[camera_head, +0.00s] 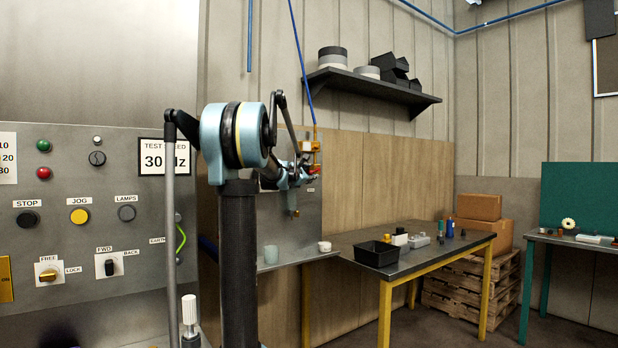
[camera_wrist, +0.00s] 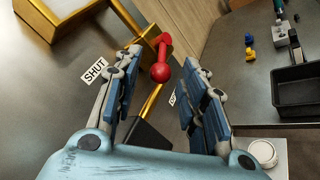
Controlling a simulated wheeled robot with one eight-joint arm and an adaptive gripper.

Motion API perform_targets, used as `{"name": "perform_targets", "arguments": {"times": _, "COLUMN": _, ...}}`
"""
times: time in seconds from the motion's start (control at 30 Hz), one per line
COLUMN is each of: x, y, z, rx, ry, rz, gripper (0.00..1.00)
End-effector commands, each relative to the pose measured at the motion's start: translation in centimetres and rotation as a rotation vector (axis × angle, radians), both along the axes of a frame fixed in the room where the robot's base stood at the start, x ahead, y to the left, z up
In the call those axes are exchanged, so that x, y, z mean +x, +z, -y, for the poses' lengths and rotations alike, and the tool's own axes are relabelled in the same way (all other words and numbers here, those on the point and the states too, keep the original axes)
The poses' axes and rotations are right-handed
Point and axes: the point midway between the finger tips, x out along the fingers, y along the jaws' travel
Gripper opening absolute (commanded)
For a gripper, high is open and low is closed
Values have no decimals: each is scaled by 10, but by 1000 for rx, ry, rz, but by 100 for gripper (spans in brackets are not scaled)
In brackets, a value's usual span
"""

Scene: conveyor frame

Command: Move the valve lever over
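The valve has a red lever ending in a round red knob (camera_wrist: 160,73) and sits on brass pipe (camera_wrist: 126,16). In the head view a brass valve fitting (camera_head: 316,135) shows below a blue pipe, with red beside my gripper. My gripper (camera_wrist: 163,57) is open, its two blue-grey fingers on either side of the knob. I see no clear contact with either finger. A label reading SHUT (camera_wrist: 95,70) is left of the lever. A second label (camera_wrist: 173,97) is mostly hidden by the right finger. In the head view my arm partly blocks the valve.
A metal panel with a small shelf (camera_head: 290,262) stands behind my arm, holding a grey-green cup (camera_head: 271,254) and a white round item (camera_head: 324,246). A workbench with a black bin (camera_head: 376,254) is to the right. A control panel (camera_head: 80,225) is at left.

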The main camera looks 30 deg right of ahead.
Motion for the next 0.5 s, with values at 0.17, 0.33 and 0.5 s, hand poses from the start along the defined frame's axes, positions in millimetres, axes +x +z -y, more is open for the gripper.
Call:
{"name": "perform_targets", "arguments": {"times": 0.17, "x": 8, "y": 0, "z": 13, "rx": -1, "ry": -1, "rz": 0, "gripper": 38}}
{"name": "perform_targets", "arguments": {"times": 0.33, "x": 11, "y": 0, "z": 18, "rx": 0, "ry": -1, "rz": 0, "gripper": 38}}
{"name": "perform_targets", "arguments": {"times": 0.5, "x": 11, "y": 0, "z": 19, "rx": 0, "ry": -1, "rz": 0, "gripper": 38}}
